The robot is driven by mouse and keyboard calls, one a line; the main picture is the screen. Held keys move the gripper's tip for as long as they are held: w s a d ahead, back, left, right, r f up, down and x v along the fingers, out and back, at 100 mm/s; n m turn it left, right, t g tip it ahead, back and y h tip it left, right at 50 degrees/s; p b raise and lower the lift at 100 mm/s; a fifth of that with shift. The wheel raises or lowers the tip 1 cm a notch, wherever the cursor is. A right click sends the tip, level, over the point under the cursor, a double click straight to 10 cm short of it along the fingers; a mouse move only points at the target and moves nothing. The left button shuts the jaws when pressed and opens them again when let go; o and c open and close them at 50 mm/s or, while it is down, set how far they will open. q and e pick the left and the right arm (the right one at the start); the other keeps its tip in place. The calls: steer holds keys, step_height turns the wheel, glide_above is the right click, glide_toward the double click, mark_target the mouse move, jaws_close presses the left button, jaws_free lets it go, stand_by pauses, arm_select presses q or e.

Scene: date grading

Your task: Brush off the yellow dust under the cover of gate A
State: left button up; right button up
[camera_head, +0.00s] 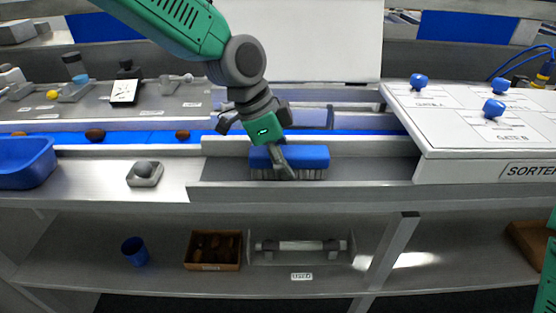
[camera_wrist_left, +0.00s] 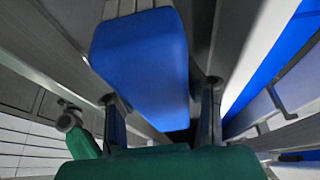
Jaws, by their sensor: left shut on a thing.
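My left gripper (camera_head: 275,157) is shut on a blue brush (camera_head: 310,157) with grey bristles pointing down. The brush is in a grey trough at the front of the bench, left of the white sorter housing. In the left wrist view, the fingers of my left gripper (camera_wrist_left: 160,90) sit on both sides of the blue brush block (camera_wrist_left: 140,60). The cover of gate A (camera_head: 432,100) is a white panel with a blue knob (camera_head: 418,81), lying flat on the sorter. No yellow dust shows; what is under the cover is hidden. My right gripper is out of view.
The gate B cover (camera_head: 512,138) has its own blue knob (camera_head: 493,108). A blue belt (camera_head: 150,137) with dates runs behind the trough. A blue tray (camera_head: 25,165) and a small grey holder (camera_head: 145,174) stand left. The shelf below holds a blue cup (camera_head: 135,251) and a date box (camera_head: 212,250).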

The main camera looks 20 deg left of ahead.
mark_target(268, 162)
arm_select(q)
steer(key=shift+w+d+r, duration=0.1)
steer(key=shift+w+d, duration=0.1)
steer(key=shift+d, duration=0.45)
steer(key=shift+w+d, duration=0.15)
steer(key=shift+d, duration=0.5)
steer(key=shift+w+d, duration=0.25)
steer(key=shift+d, duration=0.65)
steer(key=shift+w+d, duration=0.25)
steer(key=shift+d, duration=0.6)
steer(key=shift+w+d, duration=0.2)
steer(key=shift+d, duration=0.6)
steer(key=shift+s+a, duration=0.25)
steer(key=shift+a, duration=0.65)
steer(key=shift+s+a, duration=0.3)
steer(key=shift+a, duration=0.55)
steer(key=shift+s+a, duration=0.25)
steer(key=shift+a, duration=0.65)
steer(key=shift+s+a, duration=0.2)
steer(key=shift+a, duration=0.65)
steer(key=shift+s+a, duration=0.2)
steer(key=shift+a, duration=0.65)
steer(key=shift+s+a+f, duration=0.1)
steer(key=shift+s+a, duration=0.1)
steer(key=shift+a, duration=0.3)
steer(key=shift+s+a+f, duration=0.1)
steer(key=shift+s+a, duration=0.1)
steer(key=shift+a, duration=0.25)
steer(key=shift+r, duration=0.1)
